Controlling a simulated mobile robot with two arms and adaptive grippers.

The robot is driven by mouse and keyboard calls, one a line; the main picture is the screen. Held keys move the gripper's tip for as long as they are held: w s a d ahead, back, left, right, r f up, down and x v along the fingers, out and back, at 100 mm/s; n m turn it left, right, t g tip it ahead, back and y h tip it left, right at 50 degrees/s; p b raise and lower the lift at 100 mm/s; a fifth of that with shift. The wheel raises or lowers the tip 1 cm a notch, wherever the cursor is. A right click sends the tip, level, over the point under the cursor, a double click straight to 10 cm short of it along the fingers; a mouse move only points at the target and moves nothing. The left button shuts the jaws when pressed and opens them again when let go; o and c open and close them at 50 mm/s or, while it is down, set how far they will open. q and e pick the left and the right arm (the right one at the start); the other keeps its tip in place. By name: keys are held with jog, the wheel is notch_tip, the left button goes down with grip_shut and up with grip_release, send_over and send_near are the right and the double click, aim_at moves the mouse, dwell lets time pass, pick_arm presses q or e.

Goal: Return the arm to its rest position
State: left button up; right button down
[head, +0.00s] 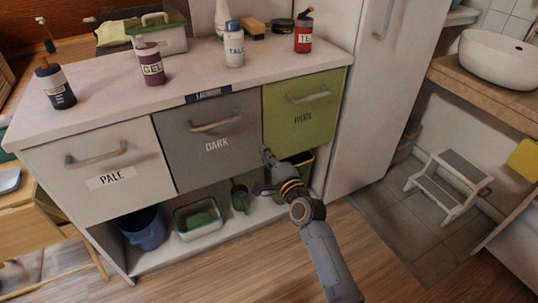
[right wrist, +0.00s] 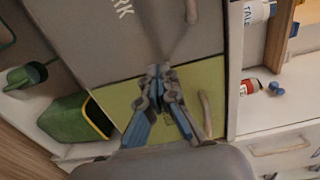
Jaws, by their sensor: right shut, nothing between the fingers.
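My right arm reaches in from the bottom right of the head view. Its gripper (head: 265,170) is in front of the lower edge of the grey DARK drawer (head: 180,150), near the green drawer (head: 300,122). In the right wrist view the fingers (right wrist: 158,72) are together with nothing between them. Behind them there are the green drawer (right wrist: 210,75) and the grey drawer (right wrist: 90,40). I cannot tell whether the fingers touch the cabinet. My left gripper is not in view.
The PALE drawer (head: 97,168) and the other two look closed. Bottles, such as GEL (head: 151,68) and TALC (head: 234,52), stand on the counter (head: 120,100). Bins and a green watering can (head: 239,197) sit on the low shelf. A step stool (head: 450,185) stands right; the wooden floor in front is clear.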

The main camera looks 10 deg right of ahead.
jog(key=s+d+f+n+g+h, duration=0.1)
jog(key=s+d+f+n+g, duration=0.2)
jog(key=s+f+n+g, duration=1)
pick_arm(q)
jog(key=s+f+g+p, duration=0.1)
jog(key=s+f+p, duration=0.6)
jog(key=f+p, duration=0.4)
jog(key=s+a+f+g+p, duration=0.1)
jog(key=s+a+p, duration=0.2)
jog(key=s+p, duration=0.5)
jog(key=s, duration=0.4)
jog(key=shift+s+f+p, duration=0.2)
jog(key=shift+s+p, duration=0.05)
jog(key=shift+p, duration=0.1)
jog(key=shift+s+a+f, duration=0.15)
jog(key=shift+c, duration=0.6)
pick_arm(e)
jog(key=s+d+f+n+g+h, duration=0.1)
jog(key=s+d+f, duration=0.3)
jog(key=s, duration=1.1)
jog(key=s+d+f+n+g+h, duration=0.1)
jog(key=s+d+f, duration=0.3)
jog(key=s+f, duration=0.7)
jog(key=s+d+f+n+g+h, duration=0.1)
jog(key=s+d+f, duration=0.3)
jog(key=s, duration=1.5)
notch_tip(320, 180, down, 4)
jog(key=shift+n+h, duration=0.4)
jog(key=shift+h, duration=0.4)
